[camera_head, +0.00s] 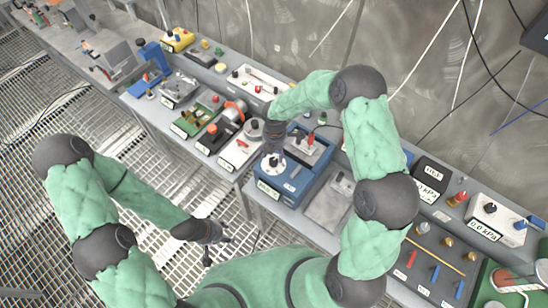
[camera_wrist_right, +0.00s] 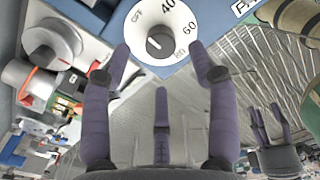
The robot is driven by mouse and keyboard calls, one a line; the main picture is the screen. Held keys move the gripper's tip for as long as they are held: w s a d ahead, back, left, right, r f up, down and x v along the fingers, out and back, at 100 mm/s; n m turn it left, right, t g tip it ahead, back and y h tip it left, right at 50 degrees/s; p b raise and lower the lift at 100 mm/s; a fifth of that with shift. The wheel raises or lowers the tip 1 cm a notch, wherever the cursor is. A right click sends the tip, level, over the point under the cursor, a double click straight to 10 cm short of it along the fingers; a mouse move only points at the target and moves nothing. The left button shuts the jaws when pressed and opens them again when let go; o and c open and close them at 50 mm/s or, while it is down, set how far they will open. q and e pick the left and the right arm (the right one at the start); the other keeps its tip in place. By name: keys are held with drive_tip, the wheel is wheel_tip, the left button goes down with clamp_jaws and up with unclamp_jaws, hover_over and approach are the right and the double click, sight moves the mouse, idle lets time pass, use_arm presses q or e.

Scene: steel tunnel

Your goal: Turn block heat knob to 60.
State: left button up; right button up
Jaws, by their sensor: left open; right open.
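The block heat knob (camera_wrist_right: 159,42) is a dark knob on a white round dial (camera_wrist_right: 143,66) printed OFF, 40, 60 and 80. The knob's setting is too small to read surely. The dial sits on a blue box (camera_head: 297,190), where it also shows in the head view (camera_head: 273,165). My right gripper (camera_wrist_right: 160,58) is open, with two purple fingers on either side of the dial's lower part and a third below. No finger visibly touches the knob. In the head view my right gripper (camera_head: 272,142) is just above the dial. My left gripper (camera_head: 216,234) is open and empty over the grating.
A grey-white knob device (camera_wrist_right: 52,45) stands left of the dial in the wrist view. Benches hold several instruments on both sides of the blue box. A black box (camera_head: 432,172) stands to the right.

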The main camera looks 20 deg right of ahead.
sight(274, 160)
wheel_tip(274, 160, down, 6)
drive_tip(key=shift+w+r, duration=0.1)
idle(0.4)
drive_tip(key=c, duration=1.1)
